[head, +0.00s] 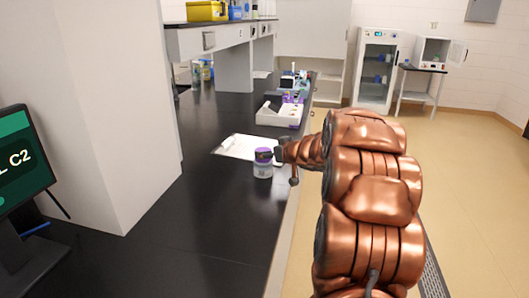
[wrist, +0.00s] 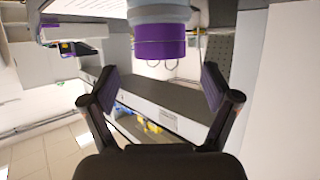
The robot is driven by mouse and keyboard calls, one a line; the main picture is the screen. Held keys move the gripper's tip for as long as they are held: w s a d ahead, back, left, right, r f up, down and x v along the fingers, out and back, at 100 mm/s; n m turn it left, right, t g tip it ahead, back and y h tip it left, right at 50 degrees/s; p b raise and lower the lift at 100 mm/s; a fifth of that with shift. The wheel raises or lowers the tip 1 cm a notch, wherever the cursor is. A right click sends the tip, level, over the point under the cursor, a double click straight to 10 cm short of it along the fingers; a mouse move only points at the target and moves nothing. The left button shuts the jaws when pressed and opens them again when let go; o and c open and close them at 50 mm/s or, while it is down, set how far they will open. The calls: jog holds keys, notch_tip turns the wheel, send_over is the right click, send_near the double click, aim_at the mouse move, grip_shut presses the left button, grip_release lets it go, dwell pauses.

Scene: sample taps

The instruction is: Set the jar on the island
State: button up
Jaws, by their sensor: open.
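The jar (head: 263,170) is white or pale grey with a purple lid. It appears upright on the black island top (head: 215,215), near its right edge. My gripper (head: 279,154) is just right of the jar at lid height in the head view, where my arm partly hides it. In the wrist view my gripper (wrist: 161,84) has its two fingers spread wide with nothing between the pads. The jar (wrist: 160,40) shows upside down there, beyond the fingertips, with its purple lid towards them and its far end cut off by the frame.
A clipboard with white paper (head: 236,147) lies just behind the jar. A white tray (head: 279,115) and small lab items stand farther back. A white pillar (head: 115,110) and a monitor (head: 18,160) are at left. The front island top is bare.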

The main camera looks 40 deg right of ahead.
jog(key=v, duration=0.7)
jog(key=shift+s+p, duration=0.2)
jog(key=shift+p, duration=0.1)
jog(key=shift+r, duration=0.2)
jog(key=s+a+f+g, duration=0.3)
jog(key=s+a+g, duration=0.2)
jog(key=s+a, duration=0.6)
jog(key=s+a+f+g, duration=0.3)
jog(key=s+a+g, duration=0.2)
jog(key=s+a, duration=0.6)
jog(key=s+a+f+g, duration=0.4)
jog(key=s+a, duration=0.7)
jog(key=s, duration=0.5)
jog(key=shift+s+n+g+y, duration=0.15)
jog(key=shift+n+g+y, duration=0.2)
jog(key=shift+g, duration=0.35)
